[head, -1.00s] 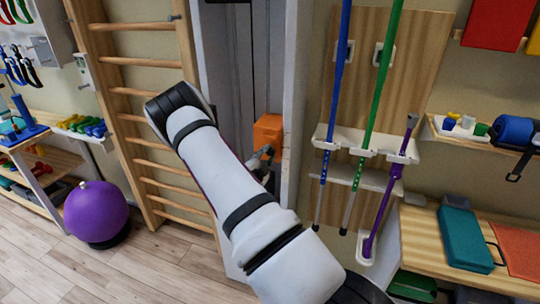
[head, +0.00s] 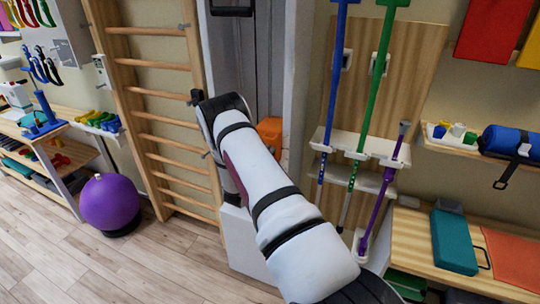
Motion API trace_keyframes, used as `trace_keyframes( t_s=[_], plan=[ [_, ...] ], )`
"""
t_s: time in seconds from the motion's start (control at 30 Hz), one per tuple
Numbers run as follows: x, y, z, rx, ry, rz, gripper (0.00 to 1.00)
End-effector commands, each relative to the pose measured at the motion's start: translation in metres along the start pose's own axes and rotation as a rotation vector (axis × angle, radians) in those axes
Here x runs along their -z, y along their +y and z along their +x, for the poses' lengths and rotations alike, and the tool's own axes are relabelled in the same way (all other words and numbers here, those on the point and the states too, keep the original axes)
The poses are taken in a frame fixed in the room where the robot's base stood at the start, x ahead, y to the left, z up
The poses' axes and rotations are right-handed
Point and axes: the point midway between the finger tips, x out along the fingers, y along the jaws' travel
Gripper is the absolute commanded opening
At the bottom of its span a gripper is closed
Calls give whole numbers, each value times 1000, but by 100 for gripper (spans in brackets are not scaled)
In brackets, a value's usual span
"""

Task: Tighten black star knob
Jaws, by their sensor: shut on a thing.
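I cannot make out the black star knob for certain in the head view. A small black fitting (head: 196,97) sits on the right upright of the wooden wall bars, beside my arm's bend, but its shape is too small to tell. My white arm reaches up from the lower right to a black joint, then folds down behind itself. My gripper is hidden behind the arm, so its fingers and anything between them do not show. An orange block (head: 270,128) in the narrow grey recess is partly covered by my arm.
Wooden wall bars (head: 160,93) stand left of my arm. Blue (head: 335,75), green (head: 377,80) and purple (head: 378,215) poles hang in a rack at right. A purple ball (head: 109,203) rests on the floor at left. Open floor lies between ball and arm.

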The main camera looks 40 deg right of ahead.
Motion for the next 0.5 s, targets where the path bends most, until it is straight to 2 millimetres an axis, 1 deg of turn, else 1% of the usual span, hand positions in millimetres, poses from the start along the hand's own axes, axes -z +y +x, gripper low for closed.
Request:
trace_keyframes(
  t_s=[0.03,0.2,0.5],
  plan=[
    [1,-3,0,3,0,23,2],
    [0,-2,0,3,-1,85,2],
    [-1,-2,0,3,-1,122,2]
  ],
)
